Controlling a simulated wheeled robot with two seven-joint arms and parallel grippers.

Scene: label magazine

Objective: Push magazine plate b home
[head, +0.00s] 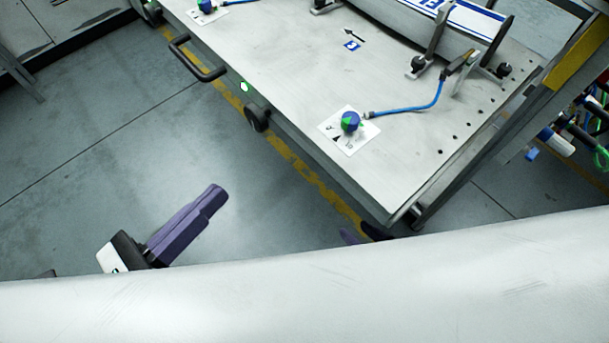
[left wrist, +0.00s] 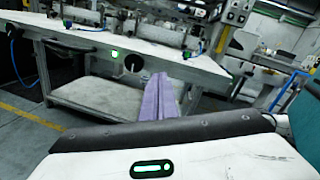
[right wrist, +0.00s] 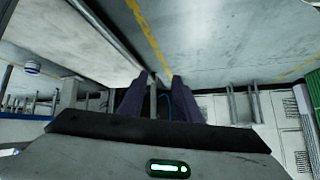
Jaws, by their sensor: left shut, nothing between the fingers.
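The label magazine (head: 425,25) stands on the bench at the upper right of the head view. It carries a white strip with blue edging and blue lettering. It is cut by the picture's top edge, so I cannot make out plate b or how far in it sits. My left gripper (head: 217,194) is shut and empty, over the floor in front of the bench. Its purple fingers (left wrist: 161,76) lie together in the left wrist view. My right gripper (right wrist: 162,75) is open and empty, below bench level. In the head view only a bit of its purple shows.
The bench top (head: 285,65) has a black handle (head: 192,62) on its front edge. A blue-and-green knob (head: 350,121) on a white card has a blue hose running to a metal clamp (head: 460,62). A blue tag (head: 352,46) lies by a black arrow. Floor before the bench is clear.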

